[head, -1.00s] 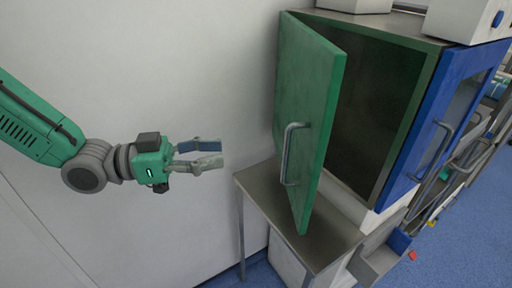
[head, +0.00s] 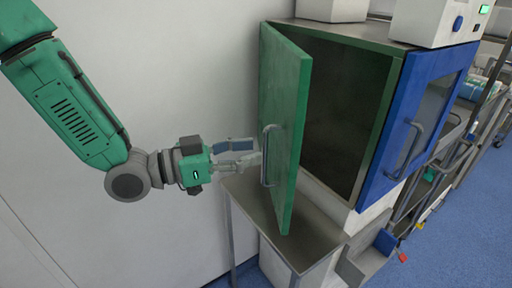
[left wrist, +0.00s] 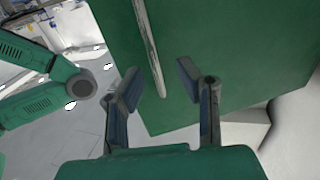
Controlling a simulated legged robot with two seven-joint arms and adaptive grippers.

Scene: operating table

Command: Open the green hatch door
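The green hatch door (head: 284,115) stands swung partway out from its cabinet, with a dark opening behind it. Its grey bar handle (head: 265,140) runs vertically on the outer face. My left gripper (head: 254,151) is open, with its fingertips close to the handle from the left. In the left wrist view the two fingers (left wrist: 160,82) are spread apart before the green door (left wrist: 225,45), with the handle (left wrist: 149,45) showing between and beyond them. I cannot tell whether a finger touches the handle. My right gripper is not in view.
A blue door (head: 415,130) with a window and handle is beside the opening. The cabinet rests on a metal table (head: 235,190). White boxes (head: 435,22) stand on top. A plain wall (head: 170,70) is behind my left arm. Carts line the right side.

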